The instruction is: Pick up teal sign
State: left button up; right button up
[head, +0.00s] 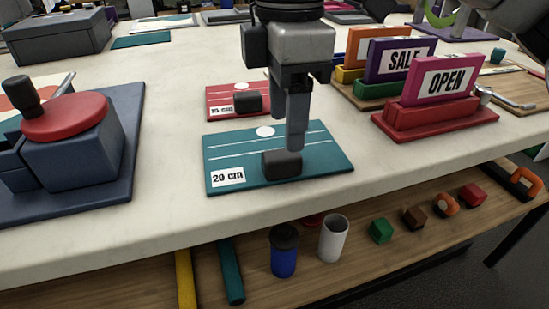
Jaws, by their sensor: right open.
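The teal sign (325,155) is a flat teal board lying on the white tabletop, with white lines, a white dot and a label reading "20 cm". A dark block-shaped grip (282,165) stands on it near its front edge. My right gripper (295,138) comes down from above, pointing downward over the teal sign. Its fingers are open, and the fingertips are right at the dark grip, partly overlapping it in the picture. I cannot tell whether they touch it. My left gripper is not in view.
A similar red board (222,103) lies just behind. A pink "OPEN" sign (440,83) and a purple "SALE" sign (385,70) stand in holders at right. A blue device with a red disc (65,118) sits at left. A wooden shelf (350,270) below holds cups and blocks.

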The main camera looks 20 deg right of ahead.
aim_at(282, 153)
jog(key=shift+f, duration=0.65)
jog(key=f, duration=0.1)
jog(key=f+b, duration=0.1)
jog(key=f, duration=0.1)
jog(key=shift+s+a+f+b, duration=0.25)
jog(key=shift+a+f+b, duration=0.05)
jog(key=shift+b, duration=0.1)
jog(key=shift+f, duration=0.45)
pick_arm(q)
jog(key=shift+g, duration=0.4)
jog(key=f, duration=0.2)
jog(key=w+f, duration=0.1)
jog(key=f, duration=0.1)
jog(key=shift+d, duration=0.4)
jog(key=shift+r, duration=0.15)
pick_arm(e)
jog(key=c, duration=1.1)
